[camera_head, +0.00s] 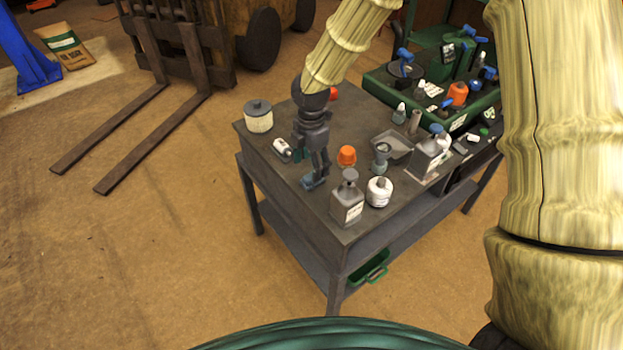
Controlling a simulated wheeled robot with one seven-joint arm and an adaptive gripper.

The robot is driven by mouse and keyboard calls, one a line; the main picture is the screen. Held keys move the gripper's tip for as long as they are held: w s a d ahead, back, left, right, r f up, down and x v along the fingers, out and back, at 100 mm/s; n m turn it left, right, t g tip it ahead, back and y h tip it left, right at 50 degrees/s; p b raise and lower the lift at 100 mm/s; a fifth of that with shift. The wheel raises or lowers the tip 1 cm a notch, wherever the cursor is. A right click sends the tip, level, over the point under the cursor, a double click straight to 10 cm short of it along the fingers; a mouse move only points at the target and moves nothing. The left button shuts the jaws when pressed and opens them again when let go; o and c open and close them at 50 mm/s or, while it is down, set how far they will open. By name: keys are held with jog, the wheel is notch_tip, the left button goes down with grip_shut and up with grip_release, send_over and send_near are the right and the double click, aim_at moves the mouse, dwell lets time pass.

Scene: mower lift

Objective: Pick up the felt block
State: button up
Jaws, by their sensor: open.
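My gripper (313,163) points down over the left part of the dark grey workbench (290,200), its fingers apart. A small dark green piece (298,155) shows beside its left finger, partly hidden by it. A small blue-grey piece (311,183) shows low at the fingertips, close to the bench top. I cannot tell which of these two is the felt block, nor whether the fingers touch either one.
Close around my gripper stand a cream filter canister (258,117), a small white bottle (281,147), an orange-capped item (347,156), a grey labelled bottle (347,204) and a white jar (379,192). A green tray (458,123) of parts stands behind. Forklift forks (150,140) lie left.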

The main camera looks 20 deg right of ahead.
jog(key=shift+d+f+p, duration=0.2)
jog(key=shift+f+p, duration=0.4)
jog(key=shift+f, duration=2)
jog(key=c, duration=1.2)
jog(key=shift+r, duration=0.1)
jog(key=shift+r+b, duration=0.75)
jog(key=shift+r, duration=4.2)
jog(key=o, duration=0.4)
jog(key=shift+c, duration=0.9)
jog(key=shift+f, duration=0.1)
